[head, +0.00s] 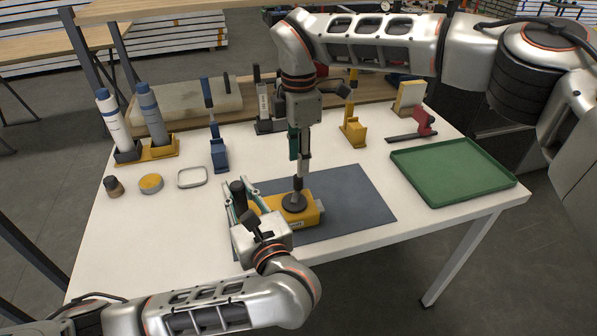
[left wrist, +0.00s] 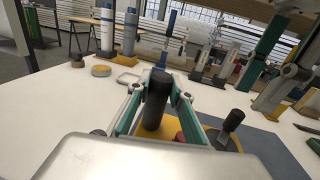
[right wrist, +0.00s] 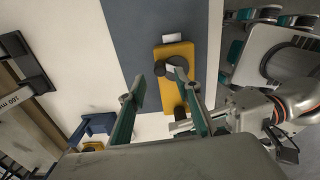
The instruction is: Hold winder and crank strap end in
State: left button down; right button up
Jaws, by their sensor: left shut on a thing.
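The yellow winder (head: 270,212) lies on a dark grey mat (head: 352,197), with a black round crank hub (head: 294,202) on top. My left gripper (head: 240,197) is shut on the upright black handle at the winder's left end; the handle (left wrist: 155,98) stands between its fingers in the left wrist view. The crank's black knob (left wrist: 233,120) shows there too. My right gripper (head: 299,160) points down above the crank; its fingers (right wrist: 160,82) are apart in the right wrist view, with no clear grip on the crank. A pale tab (right wrist: 173,38) shows at the winder's far end; I cannot tell whether it is strap.
A green tray (head: 455,172) lies at the right. Blue (head: 219,154), yellow (head: 353,131) and red (head: 423,124) tools stand behind the mat. The front right tabletop is clear.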

notch_tip(320, 180, up, 6)
dwell(0.5)
pick_arm(q)
jog(key=c, duration=1.7)
grip_release()
